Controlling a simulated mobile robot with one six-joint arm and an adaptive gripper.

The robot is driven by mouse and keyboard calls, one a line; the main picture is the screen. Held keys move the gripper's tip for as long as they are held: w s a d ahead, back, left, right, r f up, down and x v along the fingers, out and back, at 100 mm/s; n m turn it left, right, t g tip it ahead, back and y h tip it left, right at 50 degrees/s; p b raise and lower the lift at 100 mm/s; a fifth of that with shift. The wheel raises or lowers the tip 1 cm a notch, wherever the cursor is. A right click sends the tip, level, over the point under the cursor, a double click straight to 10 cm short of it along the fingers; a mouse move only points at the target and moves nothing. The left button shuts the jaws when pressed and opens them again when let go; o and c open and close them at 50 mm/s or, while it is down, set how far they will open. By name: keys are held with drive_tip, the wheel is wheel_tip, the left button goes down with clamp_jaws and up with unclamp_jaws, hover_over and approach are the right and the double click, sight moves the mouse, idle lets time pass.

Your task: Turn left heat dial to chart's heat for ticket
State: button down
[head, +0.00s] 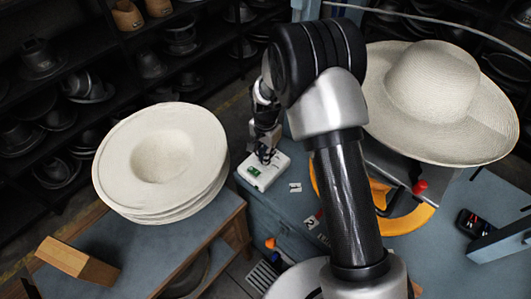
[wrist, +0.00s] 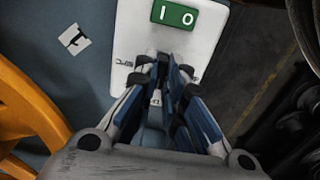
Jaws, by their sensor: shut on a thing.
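A white control box (head: 264,171) with a green display sits at the left edge of the blue bench. In the wrist view the box (wrist: 203,45) shows its green display (wrist: 174,15), with digits that look like 1 and 0 in this picture. Small lettering beside the fingers appears upside down. My gripper (wrist: 166,68) is over the box, its fingers shut on the dial, which they mostly hide. My gripper (head: 267,152) also shows in the head view. A small white card (wrist: 75,41) with a dark mark lies beside the box. I cannot identify the chart or ticket.
A pale hat (head: 433,85) rests on the press with an orange curved part (head: 408,220) and red knob (head: 420,187). Stacked hats (head: 162,150) stand on the left table. A dark handset (head: 475,226) lies right.

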idle(0.4)
drive_tip(key=c, duration=1.7)
unclamp_jaws()
drive_tip(key=shift+r, duration=6.05)
